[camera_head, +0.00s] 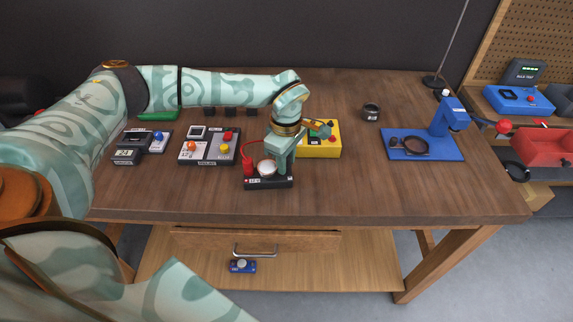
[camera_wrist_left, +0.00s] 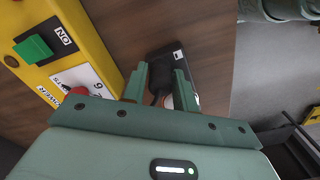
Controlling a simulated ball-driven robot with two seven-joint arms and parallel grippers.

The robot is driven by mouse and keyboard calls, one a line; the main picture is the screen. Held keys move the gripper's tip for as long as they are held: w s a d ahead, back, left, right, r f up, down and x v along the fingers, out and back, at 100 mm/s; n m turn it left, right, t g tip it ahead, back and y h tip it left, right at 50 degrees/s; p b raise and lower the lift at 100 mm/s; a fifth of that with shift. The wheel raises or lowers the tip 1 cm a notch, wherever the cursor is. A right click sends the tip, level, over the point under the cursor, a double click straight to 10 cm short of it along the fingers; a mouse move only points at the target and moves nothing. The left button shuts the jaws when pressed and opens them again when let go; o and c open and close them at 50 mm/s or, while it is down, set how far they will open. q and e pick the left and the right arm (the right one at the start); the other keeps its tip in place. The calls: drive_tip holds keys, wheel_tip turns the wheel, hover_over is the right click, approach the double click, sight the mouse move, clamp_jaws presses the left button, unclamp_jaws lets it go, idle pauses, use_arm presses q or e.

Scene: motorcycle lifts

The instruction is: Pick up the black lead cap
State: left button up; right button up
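A black meter block (camera_head: 268,183) with a white round dial (camera_head: 266,168) and a red lead cap (camera_head: 247,165) stands near the table's front edge. It also shows in the left wrist view (camera_wrist_left: 177,54). My left gripper (camera_head: 283,166) points down over the block's right side, beside the dial. In the left wrist view my left gripper (camera_wrist_left: 161,84) has its fingers apart, with a dark piece (camera_wrist_left: 158,82) between them that looks like the black lead cap. I cannot tell whether the fingers touch it. In the head view the cap is hidden by the gripper. My right gripper is not in view.
A yellow box (camera_head: 331,140) with a green button stands just behind the gripper. A grey button panel (camera_head: 204,148) and a small dark device (camera_head: 127,154) lie to the left. A blue stand (camera_head: 445,146) is on the right. The table's front right is clear.

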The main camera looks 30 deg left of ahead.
use_arm(q)
clamp_jaws()
